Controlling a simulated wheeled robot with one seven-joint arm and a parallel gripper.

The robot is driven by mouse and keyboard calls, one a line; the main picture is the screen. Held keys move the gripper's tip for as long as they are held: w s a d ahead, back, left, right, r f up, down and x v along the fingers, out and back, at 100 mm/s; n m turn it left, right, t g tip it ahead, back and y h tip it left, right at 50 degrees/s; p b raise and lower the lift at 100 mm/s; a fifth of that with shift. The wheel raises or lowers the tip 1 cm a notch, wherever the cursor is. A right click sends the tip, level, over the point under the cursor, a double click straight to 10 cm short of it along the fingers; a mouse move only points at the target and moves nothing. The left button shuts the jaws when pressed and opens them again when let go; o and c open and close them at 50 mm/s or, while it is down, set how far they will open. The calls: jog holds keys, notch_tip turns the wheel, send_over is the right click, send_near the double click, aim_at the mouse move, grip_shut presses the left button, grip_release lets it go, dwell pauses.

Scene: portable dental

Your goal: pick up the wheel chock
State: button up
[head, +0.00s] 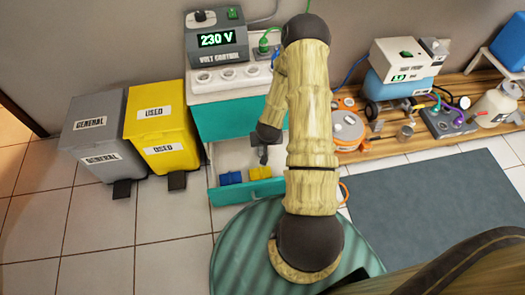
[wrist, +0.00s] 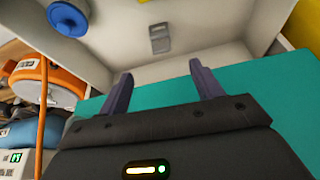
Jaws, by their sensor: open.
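No thing in view is plainly the wheel chock. A small yellow block (head: 260,173) and a blue block (head: 231,178) lie in the open teal-fronted drawer (head: 248,192) of the cabinet. Either could be it, but both are too small to tell. My gripper (head: 264,156) hangs over the drawer, just above the yellow block in the picture. In the wrist view my gripper (wrist: 160,78) is open, with nothing between its fingers. Beyond them, a small grey piece (wrist: 159,38) sits against a pale surface, and a round blue thing (wrist: 68,16) shows at upper left.
The teal and white cabinet (head: 232,119) stands behind the gripper. A yellow bin (head: 158,128) and a grey bin (head: 94,137) are on its left. Tiled floor is clear at lower left.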

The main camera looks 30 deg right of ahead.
jog(key=b+x, duration=0.7)
jog(key=x, duration=0.4)
jog(key=shift+w+f, duration=0.1)
jog(key=shift+f, duration=0.3)
jog(key=shift+w, duration=0.15)
jog(key=shift+f, duration=0.1)
jog(key=b+x, duration=0.4)
jog(key=x, duration=0.1)
jog(key=shift+w+f+b, duration=0.1)
jog(key=shift+b, duration=0.2)
jog(key=shift+d, duration=0.1)
jog(key=shift+c, duration=0.3)
jog(key=c, duration=1.1)
